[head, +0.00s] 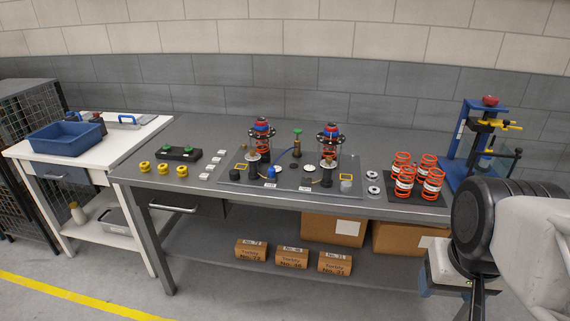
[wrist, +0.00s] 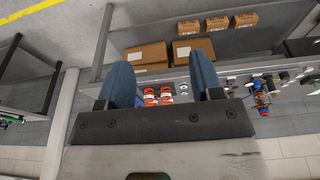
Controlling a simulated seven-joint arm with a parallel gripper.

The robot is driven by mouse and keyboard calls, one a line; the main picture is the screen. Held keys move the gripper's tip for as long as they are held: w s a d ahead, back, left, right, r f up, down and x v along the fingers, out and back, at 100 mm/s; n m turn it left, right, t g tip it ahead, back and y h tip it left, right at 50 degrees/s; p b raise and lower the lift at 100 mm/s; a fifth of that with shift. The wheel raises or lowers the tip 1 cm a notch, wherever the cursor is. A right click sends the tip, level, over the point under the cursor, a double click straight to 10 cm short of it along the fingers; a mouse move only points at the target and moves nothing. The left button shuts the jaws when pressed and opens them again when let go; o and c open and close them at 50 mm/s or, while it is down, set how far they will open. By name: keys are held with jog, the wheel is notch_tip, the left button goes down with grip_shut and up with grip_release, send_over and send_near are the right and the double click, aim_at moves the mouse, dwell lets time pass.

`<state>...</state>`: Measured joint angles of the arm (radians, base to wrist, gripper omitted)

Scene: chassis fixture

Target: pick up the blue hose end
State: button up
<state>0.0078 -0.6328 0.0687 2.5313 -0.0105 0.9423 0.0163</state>
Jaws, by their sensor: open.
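The blue hose end (head: 271,172) is a small blue piece low on the chassis fixture plate (head: 236,178). A thin blue hose (head: 286,154) curves up behind it toward the middle of the plate. My gripper (wrist: 161,62) shows two blue fingers spread apart with nothing between them in the wrist view. In the head view the gripper end is at the lower right, far from the hose end and in front of the bench.
Two strut towers with red springs (head: 328,147) stand on the plate. Several orange springs (head: 404,176) and a blue press (head: 468,150) stand to the right. Yellow rings (head: 163,168) and a black block (head: 178,153) lie left. A blue bin (head: 66,138) sits on the white table.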

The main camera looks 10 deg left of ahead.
jog(key=w+a+r+n, duration=0.2)
jog(key=w+a+r, duration=0.1)
jog(key=w, duration=0.5)
jog(key=w+a+r+n, duration=0.2)
jog(key=w+n, duration=0.1)
jog(key=w, duration=0.6)
jog(key=n+g, duration=0.3)
jog(key=n, duration=1)
send_over(272, 168)
jog(key=f, duration=1.6)
jog(key=shift+d+f, duration=0.15)
jog(key=shift+d, duration=0.05)
jog(key=shift+w+a+f, duration=0.1)
jog(key=shift+a+f, duration=0.1)
jog(key=shift+a, duration=0.1)
jog(key=shift+f, duration=0.1)
jog(key=shift+f, duration=1.2)
jog(key=shift+f, duration=0.1)
